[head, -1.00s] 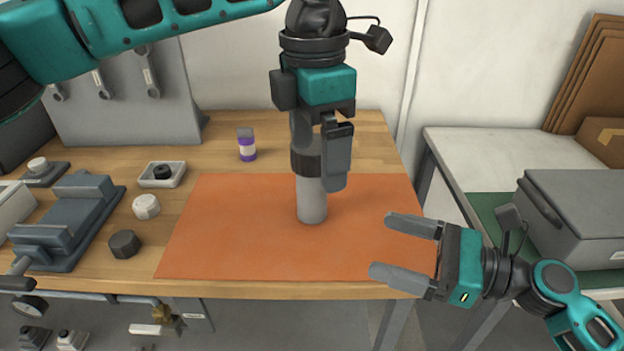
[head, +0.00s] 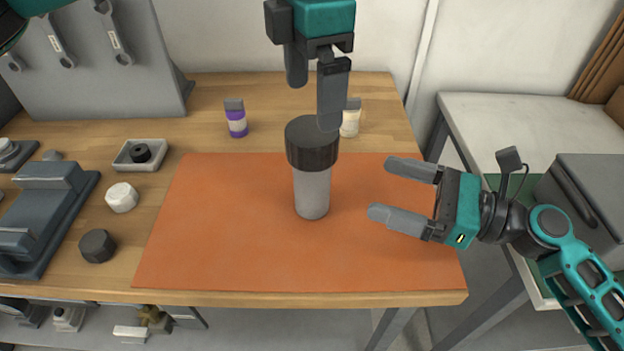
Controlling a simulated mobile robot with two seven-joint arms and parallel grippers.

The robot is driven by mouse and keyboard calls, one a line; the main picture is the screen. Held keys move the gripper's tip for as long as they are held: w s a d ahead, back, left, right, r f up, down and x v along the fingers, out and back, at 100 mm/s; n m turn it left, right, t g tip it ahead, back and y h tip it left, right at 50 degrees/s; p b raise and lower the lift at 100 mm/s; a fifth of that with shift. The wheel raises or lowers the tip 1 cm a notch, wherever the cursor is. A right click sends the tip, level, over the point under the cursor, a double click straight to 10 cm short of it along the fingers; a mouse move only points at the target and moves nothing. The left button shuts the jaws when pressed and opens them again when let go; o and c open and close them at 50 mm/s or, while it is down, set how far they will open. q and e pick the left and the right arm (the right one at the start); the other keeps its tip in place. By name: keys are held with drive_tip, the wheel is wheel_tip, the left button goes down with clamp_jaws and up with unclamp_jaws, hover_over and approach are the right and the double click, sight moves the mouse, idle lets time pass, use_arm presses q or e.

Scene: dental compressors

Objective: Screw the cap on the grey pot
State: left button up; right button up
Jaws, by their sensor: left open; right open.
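The grey pot (head: 312,194) stands upright on the orange mat (head: 220,235). A dark ribbed cap (head: 312,145) sits on top of the pot and looks level; how tightly it is threaded cannot be told. My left gripper (head: 315,100) is open and points down above and just behind the cap, with its fingers apart and nothing between them. One finger overlaps the cap's upper right edge in the picture. My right gripper (head: 392,192) is open and empty, to the right of the pot, its fingers pointing left toward it.
A purple-banded bottle (head: 236,120) and a cream bottle (head: 350,118) stand behind the mat. A white knob (head: 122,197), a dark knob (head: 98,246), a small tray (head: 142,155) and a grey vise (head: 45,215) are on the left. The mat around the pot is clear.

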sight(330, 170)
drive_tip(key=x, duration=1.2)
drive_tip(key=shift+w+a, duration=0.15)
drive_tip(key=shift+a, duration=0.2)
drive_tip(key=shift+c, duration=0.3)
drive_tip(key=c, duration=1.4)
use_arm(q)
drive_tip(key=shift+c, duration=0.9)
use_arm(e)
clamp_jaws()
use_arm(q)
drive_tip(key=n, duration=0.4)
drive_tip(key=shift+n, duration=0.3)
drive_tip(key=shift+f, duration=0.1)
drive_tip(key=shift+f, duration=3.9)
drive_tip(key=shift+c, duration=0.4)
